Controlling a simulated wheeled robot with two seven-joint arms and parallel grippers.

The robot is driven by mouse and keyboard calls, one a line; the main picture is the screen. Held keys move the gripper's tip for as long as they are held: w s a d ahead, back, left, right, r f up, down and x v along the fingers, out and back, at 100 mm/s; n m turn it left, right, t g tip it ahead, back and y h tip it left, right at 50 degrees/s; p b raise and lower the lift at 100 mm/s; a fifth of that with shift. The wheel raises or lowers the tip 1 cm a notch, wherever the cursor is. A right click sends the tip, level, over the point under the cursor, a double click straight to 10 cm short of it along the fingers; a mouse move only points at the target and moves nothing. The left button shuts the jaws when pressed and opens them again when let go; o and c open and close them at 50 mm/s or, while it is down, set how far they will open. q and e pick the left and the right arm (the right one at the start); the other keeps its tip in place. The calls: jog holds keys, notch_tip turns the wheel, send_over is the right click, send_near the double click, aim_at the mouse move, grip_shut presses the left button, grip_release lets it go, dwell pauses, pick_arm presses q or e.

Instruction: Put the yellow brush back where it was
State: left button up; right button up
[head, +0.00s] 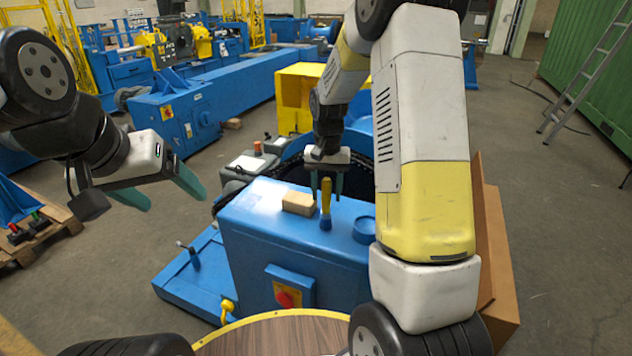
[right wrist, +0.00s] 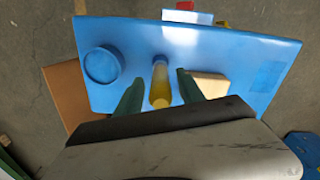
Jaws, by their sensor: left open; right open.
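The yellow brush (head: 326,199) appears upright on the blue machine top (head: 255,208), its yellow handle upward and a bluish part at its lower end. It also shows in the right wrist view (right wrist: 160,86). My right gripper (head: 326,190) is open just above and around the handle. In the right wrist view its two green fingers (right wrist: 158,84) stand on either side of the brush, with gaps visible. My left gripper (head: 163,192) is open and empty at the left, in the air, well away from the brush.
A tan wooden block (head: 298,202) lies just left of the brush, close to a right finger. A round blue cap (head: 364,229) is on its other side. A cardboard box (head: 497,255) stands at the right. A round wooden table (head: 270,338) is in front.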

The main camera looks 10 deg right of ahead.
notch_tip(320, 180, up, 12)
jog(key=shift+r, duration=0.15)
jog(key=s+a+r+n+t+y, duration=0.1)
jog(key=s+r+n+t, duration=0.1)
jog(key=s, duration=1)
jog(key=s+a+r+n+t+y, duration=0.1)
jog(key=s+r+t, duration=0.3)
jog(key=s, duration=0.8)
jog(key=shift+r+n, duration=0.4)
jog(key=shift+r, duration=0.55)
jog(key=shift+a, duration=0.1)
